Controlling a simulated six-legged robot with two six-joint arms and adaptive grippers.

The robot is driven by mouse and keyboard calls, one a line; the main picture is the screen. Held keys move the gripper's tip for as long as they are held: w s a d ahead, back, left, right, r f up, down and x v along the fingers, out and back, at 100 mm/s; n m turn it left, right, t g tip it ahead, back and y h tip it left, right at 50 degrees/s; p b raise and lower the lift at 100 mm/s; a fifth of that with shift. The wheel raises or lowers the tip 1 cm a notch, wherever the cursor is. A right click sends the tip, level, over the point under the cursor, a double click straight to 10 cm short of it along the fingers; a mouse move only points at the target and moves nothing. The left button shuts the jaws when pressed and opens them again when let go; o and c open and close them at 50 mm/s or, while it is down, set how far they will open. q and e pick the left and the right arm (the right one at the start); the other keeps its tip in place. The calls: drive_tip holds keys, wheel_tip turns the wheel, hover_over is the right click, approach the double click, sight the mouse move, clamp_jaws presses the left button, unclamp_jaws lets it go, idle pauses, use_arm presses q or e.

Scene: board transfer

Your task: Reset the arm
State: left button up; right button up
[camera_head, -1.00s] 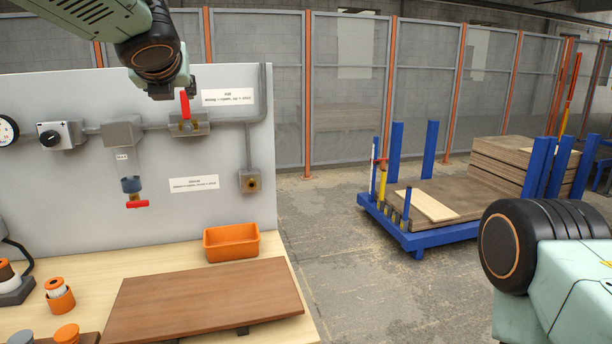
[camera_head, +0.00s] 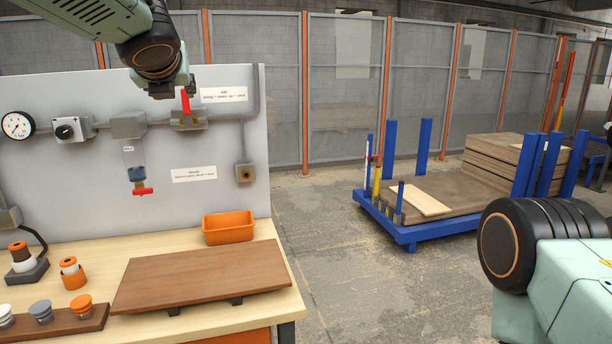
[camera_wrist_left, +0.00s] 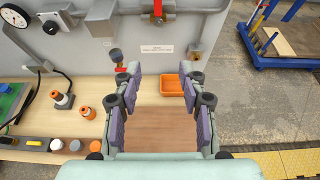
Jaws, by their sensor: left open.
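My left arm comes in at the top left of the head view, and its wrist (camera_head: 160,85) is in front of the grey panel, near the red valve handle (camera_head: 185,101). In the left wrist view my left gripper (camera_wrist_left: 162,88) is open with nothing between its fingers. A brown board (camera_head: 203,274) lies on supports on the workbench; it also shows between and below the fingers in the left wrist view (camera_wrist_left: 160,130), apart from them. My right arm (camera_head: 560,270) shows at the right edge of the head view; its gripper is out of view.
The wooden bench (camera_head: 95,255) holds an orange bin (camera_head: 229,228) and several small capped parts at left. The grey panel (camera_head: 215,140) carries a gauge (camera_head: 17,126), pipes and valves. A blue cart (camera_head: 412,236) with stacked boards stands right, before a mesh fence. Open floor lies between.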

use_arm(q)
drive_tip(key=s+d+f+n+h, duration=0.1)
drive_tip(key=d+f+n+h, duration=0.4)
drive_tip(key=f+n, duration=0.7)
drive_tip(key=s+f+n+g+b, duration=0.1)
drive_tip(key=s+f+n, duration=0.25)
drive_tip(key=f, duration=0.55)
drive_tip(key=s+f+n+g, duration=0.25)
drive_tip(key=f+n, duration=0.25)
drive_tip(key=f, duration=0.4)
drive_tip(key=s+f+n+g+b, duration=0.1)
drive_tip(key=s+f+n, duration=0.3)
drive_tip(key=f, duration=0.5)
drive_tip(key=s+a+f+n+g, duration=0.1)
drive_tip(key=s+f+n+g, duration=0.1)
drive_tip(key=s+f, duration=0.6)
drive_tip(key=s+a+f+n+g+b, duration=0.1)
drive_tip(key=s+f+n+g, duration=0.2)
drive_tip(key=s+f, duration=0.6)
drive_tip(key=s+a+f+n+g+y+b, duration=0.1)
drive_tip(key=s+f, duration=0.8)
drive_tip(key=s, duration=1.1)
drive_tip(key=a+n+g, duration=0.1)
drive_tip(key=n+g, duration=0.1)
drive_tip(key=shift+g, duration=0.35)
drive_tip(key=shift+s+a+r+n, duration=0.1)
drive_tip(key=shift+s+a+n, duration=0.05)
drive_tip(key=shift+s+n, duration=0.15)
